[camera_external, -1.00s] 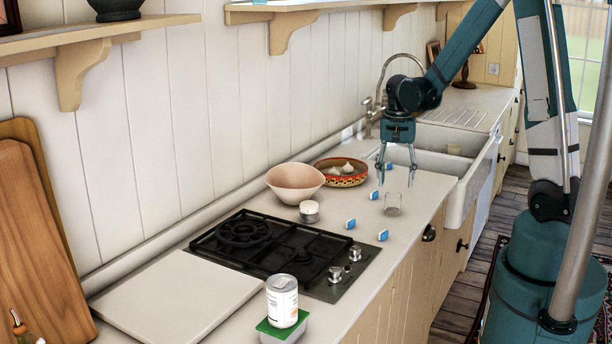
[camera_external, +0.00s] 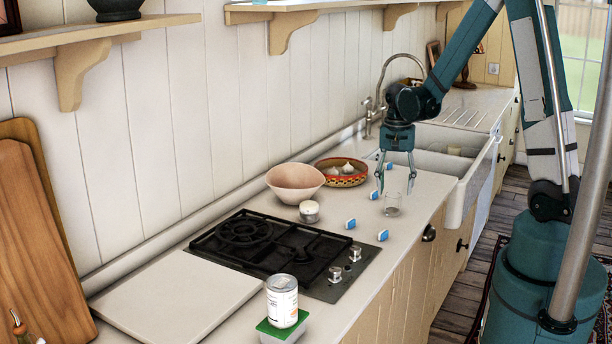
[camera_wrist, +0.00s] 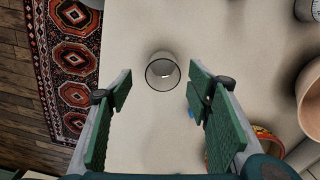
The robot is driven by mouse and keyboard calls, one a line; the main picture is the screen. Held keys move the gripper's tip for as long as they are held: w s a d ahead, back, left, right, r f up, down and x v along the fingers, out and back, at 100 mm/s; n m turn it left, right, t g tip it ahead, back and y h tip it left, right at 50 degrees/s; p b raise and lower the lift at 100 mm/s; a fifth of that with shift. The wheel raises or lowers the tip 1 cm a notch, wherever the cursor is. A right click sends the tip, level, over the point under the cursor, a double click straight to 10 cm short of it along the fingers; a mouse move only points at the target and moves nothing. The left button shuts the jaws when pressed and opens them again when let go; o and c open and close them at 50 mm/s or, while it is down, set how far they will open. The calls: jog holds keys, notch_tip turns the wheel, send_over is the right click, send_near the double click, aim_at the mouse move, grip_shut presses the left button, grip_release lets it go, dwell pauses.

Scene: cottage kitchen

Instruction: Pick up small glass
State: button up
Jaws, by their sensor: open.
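A small clear glass (camera_external: 392,204) stands upright on the counter, in front of the sink's near corner. In the wrist view the glass (camera_wrist: 162,73) is seen from above, ahead of the fingertips and roughly centred between them. My gripper (camera_external: 395,190) hangs pointing down at the glass, with its fingertips around or just above the rim; I cannot tell the exact height. The two fingers (camera_wrist: 157,92) are spread wide with nothing between them. The glass looks empty.
Several small blue-and-white blocks (camera_external: 350,223) lie near the glass. The sink (camera_external: 462,165) is to the right, the black hob (camera_external: 275,250) to the left.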

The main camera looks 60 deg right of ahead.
aim_at(393, 204)
jog(key=shift+w+d+f, duration=0.1)
jog(key=shift+w+f, duration=0.05)
jog(key=shift+f, duration=0.45)
jog(key=shift+w+f, duration=0.1)
jog(key=shift+f, duration=1.7)
jog(key=shift+c, duration=0.5)
jog(key=c, duration=1)
